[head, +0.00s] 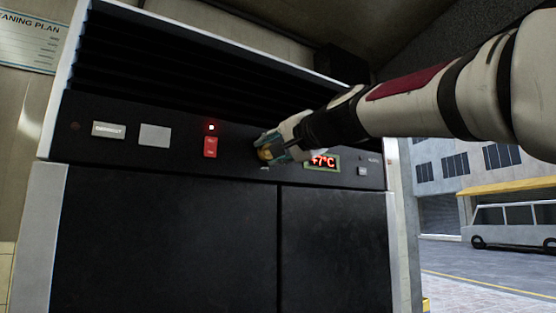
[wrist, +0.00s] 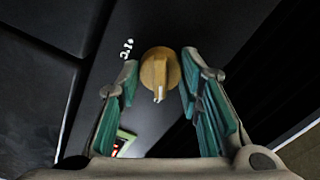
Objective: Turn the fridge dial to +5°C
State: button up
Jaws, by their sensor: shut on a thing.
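The fridge dial (wrist: 157,68) is a round yellow-brown knob with a raised ridge and a pale pointer mark. In the wrist view it sits between the tips of my gripper (wrist: 160,75), which is shut on it. In the head view my gripper (head: 270,147) is at the dark front panel and covers most of the dial (head: 265,154). The temperature display (head: 323,162) reads +7°C in red and is partly covered by my gripper. In the wrist view the display (wrist: 123,143) is partly hidden behind a finger.
A red switch (head: 210,147) with a small lit lamp above it is left of the dial. Farther left are a blank plate (head: 155,135) and a label (head: 109,130). Dark louvres (head: 180,75) slope above the panel. A van (head: 512,224) stands outside at right.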

jog(key=o, duration=1.2)
jog(key=v, duration=1.2)
jog(key=s+d+f+n+g+h, duration=0.1)
jog(key=s+d+f+g+h, duration=0.2)
jog(key=f, duration=1.2)
jog(key=s+d+f+n+g+h, duration=0.2)
jog(key=s+d+f, duration=0.5)
jog(key=s+f, duration=0.5)
jog(key=s+d+f+n+g+h, duration=0.2)
jog(key=s+f, duration=0.6)
jog(key=f, duration=1)
jog(key=shift+s+d+g+h, duration=0.15)
jog(key=shift+d+g+h, duration=1.05)
jog(key=shift+d+h, duration=0.35)
